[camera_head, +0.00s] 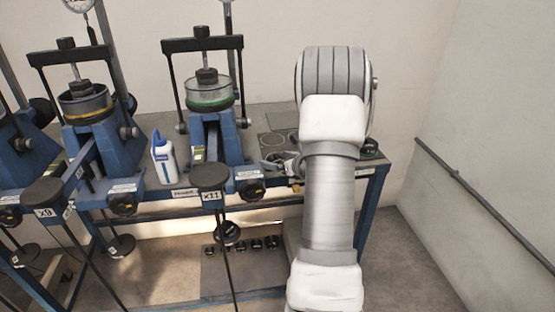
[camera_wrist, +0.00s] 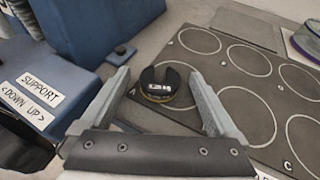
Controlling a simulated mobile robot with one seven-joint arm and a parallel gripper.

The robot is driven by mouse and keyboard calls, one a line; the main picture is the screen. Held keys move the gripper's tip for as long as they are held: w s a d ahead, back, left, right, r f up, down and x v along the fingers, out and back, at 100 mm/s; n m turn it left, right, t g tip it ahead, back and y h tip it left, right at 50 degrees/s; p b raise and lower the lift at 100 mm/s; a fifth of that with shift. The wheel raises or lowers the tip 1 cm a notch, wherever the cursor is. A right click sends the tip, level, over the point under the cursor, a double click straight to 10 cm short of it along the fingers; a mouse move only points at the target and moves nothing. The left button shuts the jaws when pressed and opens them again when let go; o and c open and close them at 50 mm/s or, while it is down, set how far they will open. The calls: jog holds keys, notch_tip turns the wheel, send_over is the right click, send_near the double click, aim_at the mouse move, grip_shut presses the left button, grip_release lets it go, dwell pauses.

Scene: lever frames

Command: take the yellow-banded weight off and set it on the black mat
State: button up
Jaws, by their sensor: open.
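The yellow-banded weight (camera_wrist: 160,88) is a black slotted disc with a pale label and a thin yellow line low on its rim. In the wrist view it lies flat at the near left part of the black mat (camera_wrist: 225,82), which has pale circles drawn on it. My gripper (camera_wrist: 159,77) is open, one finger on each side of the weight, with gaps between fingers and disc. In the head view the mat (camera_head: 277,122) is on the bench, partly behind my arm, and I cannot make out the weight there.
Blue lever frames with a yellow-ringed cell (camera_head: 87,108) and a green-ringed cell (camera_head: 208,97) stand left of my arm. A white and blue bottle (camera_head: 163,160) stands between them. In the wrist view a blue frame with a SUPPORT label (camera_wrist: 42,82) is close to the left finger.

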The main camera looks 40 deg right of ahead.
jog(key=p+v, duration=0.1)
jog(key=v, duration=1.6)
jog(key=shift+s+p, duration=0.25)
jog(key=shift+p, duration=0.1)
jog(key=shift+r, duration=0.15)
